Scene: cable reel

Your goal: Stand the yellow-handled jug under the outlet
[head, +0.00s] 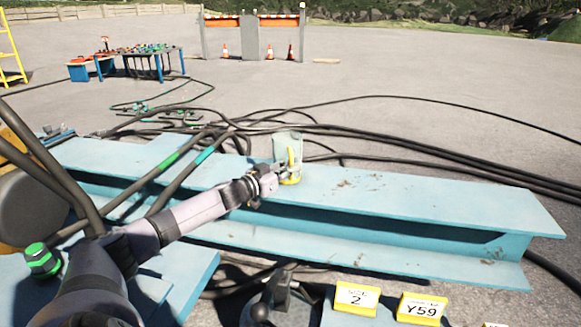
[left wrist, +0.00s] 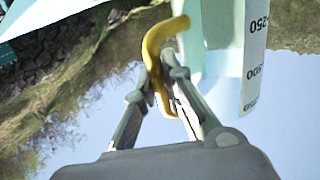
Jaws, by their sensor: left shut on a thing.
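The jug (head: 287,140) is a clear, pale-green measuring jug with a yellow handle (head: 291,158). In the head view it is upright at the blue steel beam's top face; I cannot tell whether its base touches the beam. My left gripper (head: 274,176) reaches it from the left and is shut on the handle. In the left wrist view the gripper (left wrist: 164,82) pinches the yellow handle (left wrist: 152,45), beside the jug wall (left wrist: 215,45) with its white printed scale. I cannot make out which part is the outlet. My right gripper is not in view.
The blue beam (head: 430,200) runs across the middle, with bare top to the jug's right. Black hoses (head: 400,140) lie behind it, and others with green bands (head: 165,163) cross it at left. Yellow-framed labels (head: 356,299) stand at the bottom. A tool-covered table (head: 140,52) is far back.

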